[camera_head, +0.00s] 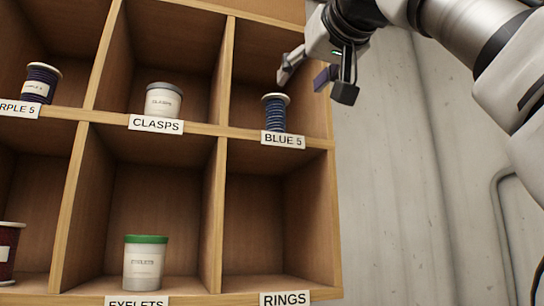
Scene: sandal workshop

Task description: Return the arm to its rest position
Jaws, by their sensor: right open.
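My right arm comes in from the upper right in the head view. Its right gripper (315,85) hangs at the upper right compartment, by the shelf's right edge. Its fingers are spread apart with nothing between them. A blue spool (275,113) stands upright in the compartment labelled BLUE 5, just below and left of the gripper, apart from the fingers. My left gripper is out of view.
The wooden shelf (219,200) has several compartments. A CLASPS jar (163,101), a purple spool (40,83), a green-lidded EYELETS jar (145,263) and a dark red spool (8,255) stand in others. The RINGS compartment looks empty. A bare grey wall (390,210) lies right.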

